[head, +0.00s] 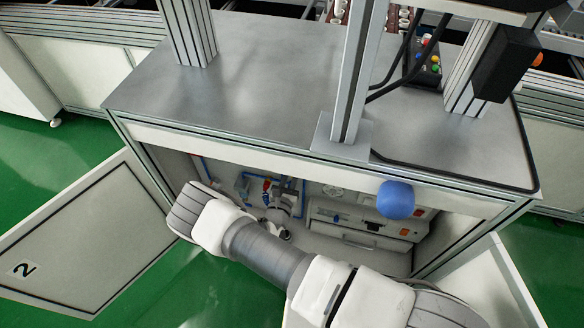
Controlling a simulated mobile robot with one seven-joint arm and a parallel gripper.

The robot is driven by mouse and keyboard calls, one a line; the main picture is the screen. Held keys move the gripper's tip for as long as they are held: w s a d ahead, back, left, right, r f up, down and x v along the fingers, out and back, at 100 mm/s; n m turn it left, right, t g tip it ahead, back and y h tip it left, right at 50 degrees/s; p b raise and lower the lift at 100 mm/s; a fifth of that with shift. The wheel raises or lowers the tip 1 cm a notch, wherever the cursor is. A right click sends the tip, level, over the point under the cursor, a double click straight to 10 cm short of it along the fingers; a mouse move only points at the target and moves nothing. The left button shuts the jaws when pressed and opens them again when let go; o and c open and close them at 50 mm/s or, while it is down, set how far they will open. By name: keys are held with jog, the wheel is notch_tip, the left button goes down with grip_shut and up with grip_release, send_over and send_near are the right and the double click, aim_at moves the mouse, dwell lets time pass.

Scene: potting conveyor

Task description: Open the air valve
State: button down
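The air valve seems to be the small red part (267,187) beside blue air tubing on the back wall of the open cabinet (220,136), seen in the head view. It is small and partly covered, so I cannot make out its handle position. My arm reaches across the cabinet's opening.
The left cabinet door (85,235), marked 2, and the right door (490,285) stand open. A blue ball (396,198) shows at the opening's right. Electrical boxes (365,222) fill the cabinet's right side. Metal posts (350,80) and a button box (424,62) stand on the top.

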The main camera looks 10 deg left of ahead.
dwell(0.4)
jog(key=c, duration=0.8)
grip_release()
jog(key=shift+s, duration=0.1)
jog(key=s, duration=0.5)
jog(key=s+a+p, duration=0.1)
jog(key=s, duration=0.5)
jog(key=s+a, duration=0.1)
jog(key=s, duration=0.5)
jog(key=shift+a+p, duration=0.2)
jog(key=shift+p, duration=0.15)
